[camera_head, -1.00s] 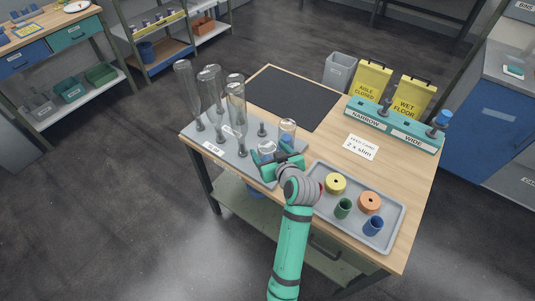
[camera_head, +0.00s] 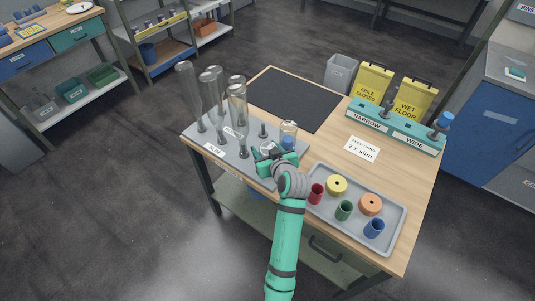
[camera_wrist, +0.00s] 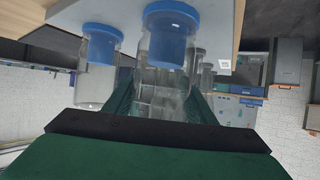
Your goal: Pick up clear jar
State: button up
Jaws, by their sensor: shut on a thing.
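My gripper (camera_wrist: 160,110) is shut on a clear jar with a blue lid (camera_wrist: 170,35); in the upturned wrist view, the jar's clear body shows between the dark green fingers. In the head view, my gripper (camera_head: 268,154) is at the front right of the grey spindle board (camera_head: 220,150), and its held jar is mostly hidden. A second clear jar with a blue lid (camera_head: 289,131) stands just right of the gripper; it also shows at the left of the wrist view (camera_wrist: 98,60), apart from the fingers.
Several tall clear bottles (camera_head: 238,100) stand on spindles at the board's left. An empty spindle (camera_head: 262,130) stands behind the gripper. A grey tray (camera_head: 392,200) with coloured cups and rings lies right of my arm. A teal rack (camera_head: 395,125) stands behind. The black mat (camera_head: 295,95) is clear.

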jog(key=shift+r, duration=0.2)
notch_tip(320, 180, up, 28)
jog(key=shift+f, duration=0.15)
dwell(0.8)
jog(key=shift+w, duration=0.1)
